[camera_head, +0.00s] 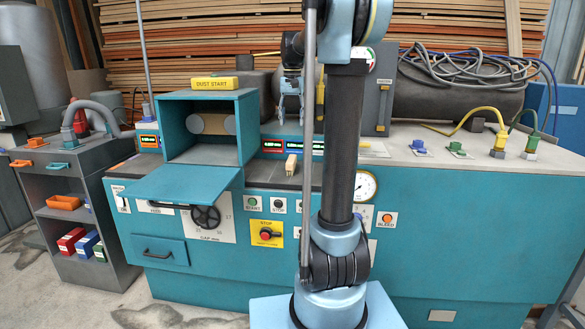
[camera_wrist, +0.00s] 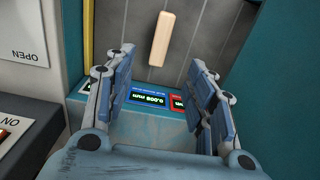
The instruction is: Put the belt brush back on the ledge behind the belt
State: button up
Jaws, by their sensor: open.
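The belt brush, a pale wooden block (camera_head: 291,164), rests on the dark surface in the middle of the teal machine, in front of the lit displays. In the wrist view a pale block (camera_wrist: 159,39) lies on a grey surface with dark lines, beyond my fingertips. My gripper (camera_head: 291,95) hangs above and behind the brush in the head view, partly hidden by my arm. In the wrist view my gripper (camera_wrist: 162,62) is open, with nothing between its fingers. A teal strip with displays (camera_wrist: 148,98) shows below the block. I cannot tell the ledge's exact extent.
An open teal hood (camera_head: 208,125) with a lowered flap stands left of the brush. A handwheel (camera_head: 205,217), a gauge (camera_head: 366,186) and buttons line the front. The right top holds several coloured valves and levers. A grey shelf unit (camera_head: 75,200) stands at left.

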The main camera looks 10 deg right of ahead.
aim_at(292, 158)
jog(key=f, duration=1.7)
jog(key=shift+w+f, duration=0.15)
jog(key=shift+w, duration=0.15)
grip_shut()
